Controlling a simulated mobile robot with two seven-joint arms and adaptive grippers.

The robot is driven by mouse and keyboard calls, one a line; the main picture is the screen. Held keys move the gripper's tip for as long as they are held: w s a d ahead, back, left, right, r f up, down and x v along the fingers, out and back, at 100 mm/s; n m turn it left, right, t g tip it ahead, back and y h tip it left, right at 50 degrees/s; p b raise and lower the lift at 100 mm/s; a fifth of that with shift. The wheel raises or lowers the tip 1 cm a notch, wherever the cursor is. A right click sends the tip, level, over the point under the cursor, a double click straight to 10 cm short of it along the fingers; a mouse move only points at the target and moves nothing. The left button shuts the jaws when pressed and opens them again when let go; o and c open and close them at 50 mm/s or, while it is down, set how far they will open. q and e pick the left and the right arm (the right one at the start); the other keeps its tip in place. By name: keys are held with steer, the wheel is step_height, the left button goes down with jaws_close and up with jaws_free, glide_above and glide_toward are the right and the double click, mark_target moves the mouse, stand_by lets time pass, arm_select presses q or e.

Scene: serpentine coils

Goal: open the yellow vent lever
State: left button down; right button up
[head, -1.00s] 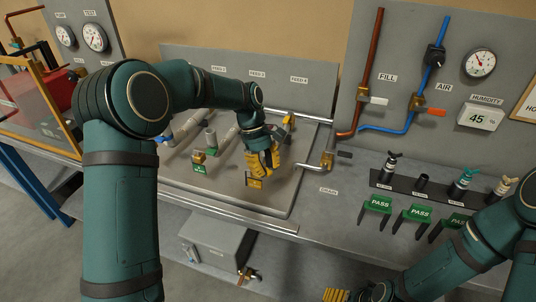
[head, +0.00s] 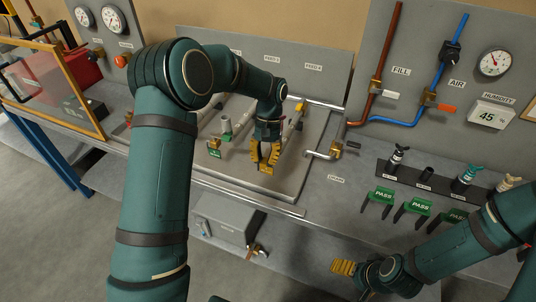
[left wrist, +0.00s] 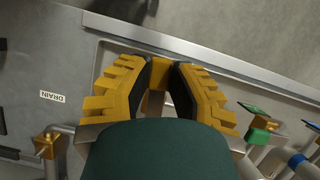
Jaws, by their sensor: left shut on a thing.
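My left gripper (head: 264,163) reaches down over the near end of the rightmost pipe on the raised tray. Its yellow fingers are shut on a small yellow piece, which I take to be the yellow vent lever (left wrist: 157,102); in the left wrist view it sits between the dark finger pads. The fingers hide most of it, so its angle cannot be told. A brass-coloured block (head: 267,170) shows just below the fingertips in the head view. My right gripper (head: 343,267) is low at the bottom, apart from the bench top; its opening cannot be told.
A green-tagged fitting (head: 214,148) stands left of my left gripper. The drain fitting (head: 334,149) is to its right. Green PASS stands (head: 383,196) and a dark rack (head: 425,178) occupy the right of the bench. A grey box (head: 222,218) hangs below the front edge.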

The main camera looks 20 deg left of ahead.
mark_target(269, 149)
arm_select(q)
steer(key=shift+a+m+y, duration=0.3)
steer(key=shift+m, duration=0.5)
steer(key=c, duration=0.8)
jaws_free()
steer(key=v, duration=1.2)
